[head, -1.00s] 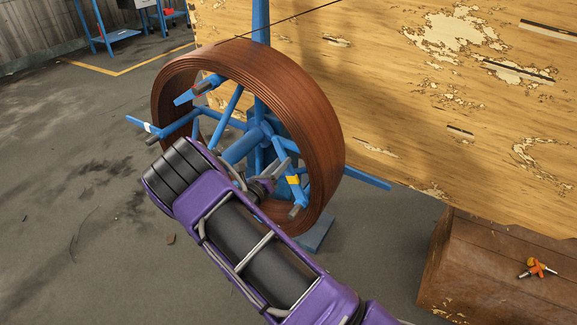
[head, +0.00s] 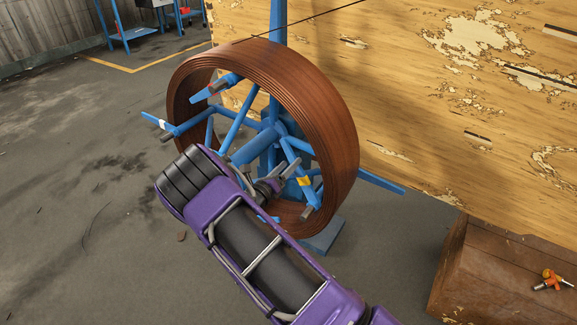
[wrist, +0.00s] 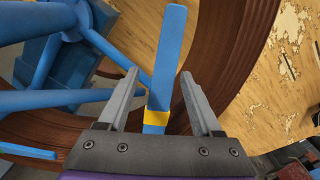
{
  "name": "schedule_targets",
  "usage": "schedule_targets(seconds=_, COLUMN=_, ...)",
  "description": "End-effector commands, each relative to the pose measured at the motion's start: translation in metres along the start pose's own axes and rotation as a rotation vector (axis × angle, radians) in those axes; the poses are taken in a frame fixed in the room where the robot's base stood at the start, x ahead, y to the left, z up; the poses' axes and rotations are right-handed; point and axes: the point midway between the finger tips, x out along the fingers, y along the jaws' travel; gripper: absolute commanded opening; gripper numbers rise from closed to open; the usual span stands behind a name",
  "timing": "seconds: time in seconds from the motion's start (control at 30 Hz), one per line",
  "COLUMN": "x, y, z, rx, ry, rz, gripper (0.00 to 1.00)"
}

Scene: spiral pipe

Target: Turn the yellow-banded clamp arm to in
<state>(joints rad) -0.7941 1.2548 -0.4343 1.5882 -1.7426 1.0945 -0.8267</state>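The yellow-banded clamp arm (head: 292,158) is a blue bar at the lower right of the blue hub, in front of the coil's rim. In the wrist view the same clamp arm (wrist: 167,60) runs upright, with its yellow band (wrist: 156,117) low between my fingers. My gripper (wrist: 160,72) is open, one grey finger on each side of the bar. In the head view my gripper (head: 281,174) is just left of the bar, partly hidden by my purple arm. The brown spiral pipe coil (head: 341,130) surrounds the hub.
A wooden panel (head: 440,110) stands behind. A wooden box (head: 490,275) with a small orange tool (head: 551,280) is at the right. The floor at left is clear.

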Motion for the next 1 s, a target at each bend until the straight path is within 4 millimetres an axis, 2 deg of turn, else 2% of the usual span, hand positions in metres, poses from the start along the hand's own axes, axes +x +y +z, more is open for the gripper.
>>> schedule_targets(seconds=0.27, x=0.0, y=-0.002, z=0.0, rx=0.002, ry=0.0, rz=-0.004, gripper=0.67)
schedule_targets(seconds=0.43, x=-0.014, y=-0.001, z=0.002, rx=0.002, ry=-0.001, rz=-0.002, gripper=0.67)
schedule_targets(seconds=1.0, x=-0.144, y=-0.001, z=0.001, rx=0.001, ry=-0.001, rz=0.0, gripper=0.67)
